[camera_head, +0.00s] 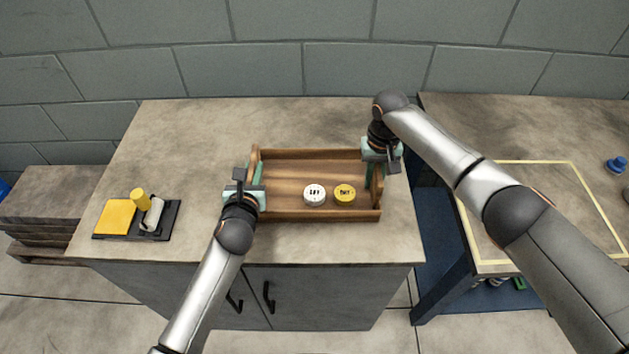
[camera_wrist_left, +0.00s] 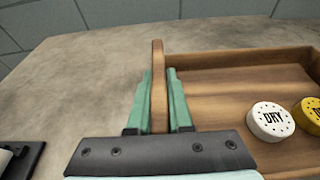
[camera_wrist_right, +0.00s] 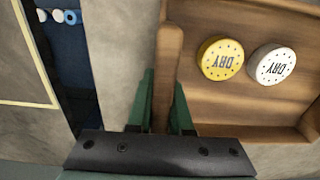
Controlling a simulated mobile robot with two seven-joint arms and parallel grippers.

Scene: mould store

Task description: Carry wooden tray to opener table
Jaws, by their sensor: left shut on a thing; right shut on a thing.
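The wooden tray (camera_head: 290,154) is on or just above the grey cabinet top; I cannot tell which. It holds a white round puck (camera_head: 314,194) marked DRY and a yellow one (camera_head: 345,194) beside it. My left gripper (camera_head: 254,185) is shut on the tray's left end wall, with a green finger on each side of it in the left wrist view (camera_wrist_left: 158,100). My right gripper (camera_head: 378,164) is shut on the right end wall, which stands between the green fingers in the right wrist view (camera_wrist_right: 166,105).
A second table (camera_head: 455,105) with a yellow-outlined area stands to the right, past a narrow gap. A blue knob-like item (camera_head: 616,165) lies on it. A black pad (camera_head: 172,215) with yellow items lies at the cabinet's left. A block wall (camera_head: 270,70) closes the back.

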